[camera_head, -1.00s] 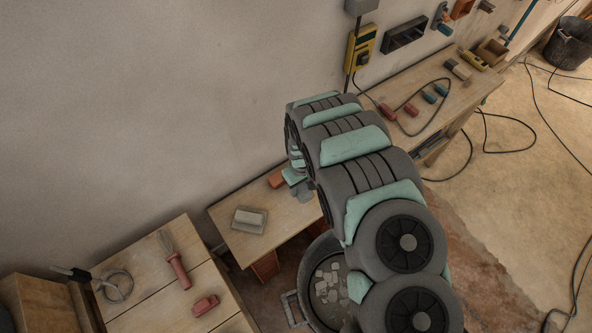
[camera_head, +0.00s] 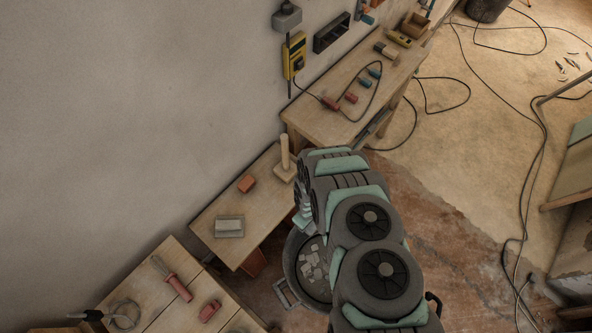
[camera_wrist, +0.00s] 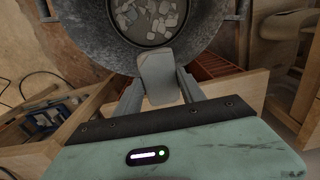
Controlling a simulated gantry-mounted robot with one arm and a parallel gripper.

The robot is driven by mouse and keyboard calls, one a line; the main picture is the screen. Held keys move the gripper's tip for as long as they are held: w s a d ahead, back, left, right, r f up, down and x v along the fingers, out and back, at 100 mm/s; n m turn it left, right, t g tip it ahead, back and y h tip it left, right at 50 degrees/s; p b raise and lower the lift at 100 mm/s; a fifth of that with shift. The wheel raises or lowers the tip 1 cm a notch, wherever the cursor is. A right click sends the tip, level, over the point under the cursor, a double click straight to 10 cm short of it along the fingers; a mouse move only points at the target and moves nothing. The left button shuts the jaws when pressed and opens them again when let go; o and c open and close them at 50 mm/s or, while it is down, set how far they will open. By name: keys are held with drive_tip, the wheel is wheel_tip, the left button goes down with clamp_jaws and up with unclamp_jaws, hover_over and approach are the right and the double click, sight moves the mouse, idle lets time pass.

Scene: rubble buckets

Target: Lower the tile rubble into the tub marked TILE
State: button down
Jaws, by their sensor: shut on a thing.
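A dark round tub (camera_head: 293,262) stands on the floor beside the low bench, with several pale rubble pieces (camera_head: 312,262) on its bottom. In the wrist view the tub (camera_wrist: 85,25) fills the top, pieces inside. I see no TILE mark on it. My gripper (camera_wrist: 160,80) is shut on a flat grey-beige piece, the tile rubble (camera_wrist: 158,70). The piece overlaps the near rim in the wrist view; whether it touches the rim I cannot tell. In the head view my gripper (camera_head: 303,220) is near the tub's far rim, its fingertips and the piece mostly hidden.
Another bench (camera_head: 150,280) stands front left. A longer workbench (camera_head: 320,120) runs along the wall. Cables lie across the floor at right.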

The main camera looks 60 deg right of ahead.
drive_tip(key=s+a+f+b, duration=0.1)
drive_tip(key=s+f+b, duration=0.1)
drive_tip(key=s+f, duration=0.3)
drive_tip(key=s+a+f+b, duration=0.1)
drive_tip(key=s+f+b, duration=0.1)
drive_tip(key=s+f, duration=0.4)
drive_tip(key=s, duration=0.5)
drive_tip(key=shift+f, duration=0.15)
drive_tip(key=shift+f+b, duration=0.1)
drive_tip(key=shift+b, duration=0.25)
wheel_tip(320, 180, down, 22)
drive_tip(key=b, duration=2.2)
idle(1.4)
drive_tip(key=shift+f+b, duration=0.8)
idle(0.6)
